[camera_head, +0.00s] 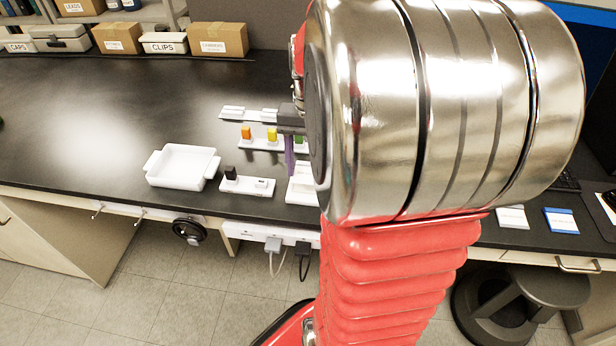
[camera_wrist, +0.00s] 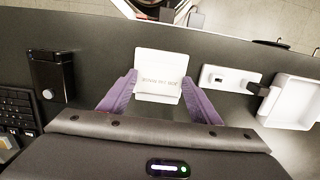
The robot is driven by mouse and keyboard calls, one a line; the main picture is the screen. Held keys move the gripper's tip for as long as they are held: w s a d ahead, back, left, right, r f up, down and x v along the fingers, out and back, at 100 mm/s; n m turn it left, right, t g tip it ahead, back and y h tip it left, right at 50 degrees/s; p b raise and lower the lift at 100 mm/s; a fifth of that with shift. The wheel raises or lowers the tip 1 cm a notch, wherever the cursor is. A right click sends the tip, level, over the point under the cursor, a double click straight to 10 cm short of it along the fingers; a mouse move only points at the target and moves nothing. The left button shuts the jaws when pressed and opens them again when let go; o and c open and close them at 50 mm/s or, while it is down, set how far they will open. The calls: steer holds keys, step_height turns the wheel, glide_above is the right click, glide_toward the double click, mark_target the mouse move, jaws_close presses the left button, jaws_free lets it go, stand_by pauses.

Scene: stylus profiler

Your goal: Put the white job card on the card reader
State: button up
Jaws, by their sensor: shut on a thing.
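In the wrist view my gripper (camera_wrist: 162,88) has its two purple fingers on either side of a white lettered box (camera_wrist: 160,62), and it is shut on it. The box also shows in the head view (camera_head: 302,190), at the counter's front, partly hidden by my arm. Whether it still touches the counter I cannot tell. A flat white card (camera_head: 512,218) lies on the counter to the right of my arm, away from my gripper. It looks like the job card. I cannot pick out the card reader with certainty; my arm hides part of the counter.
A blue card (camera_head: 561,222) lies right of the white card. A white tray (camera_head: 170,184) and a white holder with a black piece (camera_head: 248,188) stand left of the gripper. Behind are coloured blocks on a white strip. A black device (camera_wrist: 48,72) and keyboard (camera_wrist: 14,108) show at left in the wrist view.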

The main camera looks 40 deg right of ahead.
steer(key=shift+f, duration=1.85)
steer(key=o, duration=1)
steer(key=shift+f, duration=0.1)
step_height(320, 180, up, 12)
steer(key=shift+w+d, duration=0.3)
steer(key=shift+d, duration=0.1)
